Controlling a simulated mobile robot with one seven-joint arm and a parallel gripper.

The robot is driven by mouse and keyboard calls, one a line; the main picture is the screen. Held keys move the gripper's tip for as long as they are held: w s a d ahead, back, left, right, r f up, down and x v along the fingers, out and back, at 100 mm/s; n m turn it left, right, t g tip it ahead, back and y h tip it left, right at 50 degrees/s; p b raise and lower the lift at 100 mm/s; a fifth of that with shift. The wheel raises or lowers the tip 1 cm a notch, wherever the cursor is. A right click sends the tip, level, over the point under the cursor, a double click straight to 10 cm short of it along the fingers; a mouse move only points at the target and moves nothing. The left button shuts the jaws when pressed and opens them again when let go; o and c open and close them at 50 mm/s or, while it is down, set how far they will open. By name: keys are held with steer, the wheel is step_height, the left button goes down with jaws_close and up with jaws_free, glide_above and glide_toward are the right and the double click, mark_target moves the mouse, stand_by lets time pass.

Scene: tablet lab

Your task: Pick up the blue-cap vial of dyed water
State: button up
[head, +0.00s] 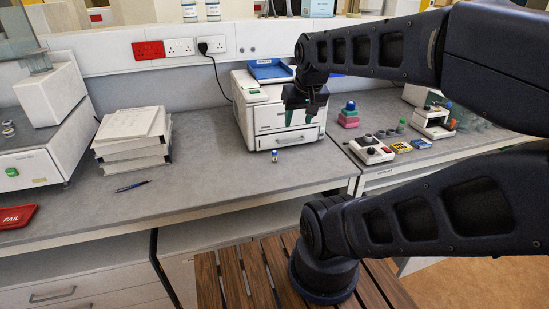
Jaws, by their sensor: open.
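A small vial with a blue cap (274,156) stands upright on the grey bench, just in front of a white boxy instrument. It is too small here to make out the liquid in it. My gripper (301,118) is above and to the right of the vial in the picture, in front of the instrument's face. Its two green fingers point down and are apart, with nothing visible between them. The gripper is clear of the vial.
The white instrument (262,112) stands close behind the vial, with a blue tray (270,70) on top. Stacked binders (132,140), a pen (132,186) and a red FAIL tray (16,217) lie left. A control box (370,149) is right. The bench around the vial is clear.

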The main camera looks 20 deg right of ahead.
steer(key=w+f+m+g, duration=0.1)
steer(key=w+f+m, duration=0.1)
steer(key=w+m, duration=0.45)
steer(key=m+g, duration=0.4)
steer(key=m, duration=0.6)
glide_above(275, 151)
step_height(275, 151, down, 16)
steer(key=shift+r, duration=0.1)
steer(key=shift+w+f+m, duration=0.25)
steer(key=shift+f, duration=0.15)
step_height(275, 151, down, 4)
steer(key=shift+f, duration=0.25)
steer(key=shift+s+a+f, duration=0.1)
steer(key=shift+s+f, duration=0.05)
steer(key=shift+f, duration=1.35)
steer(key=shift+s+f, duration=0.15)
steer(key=shift+f, duration=1.35)
jaws_close()
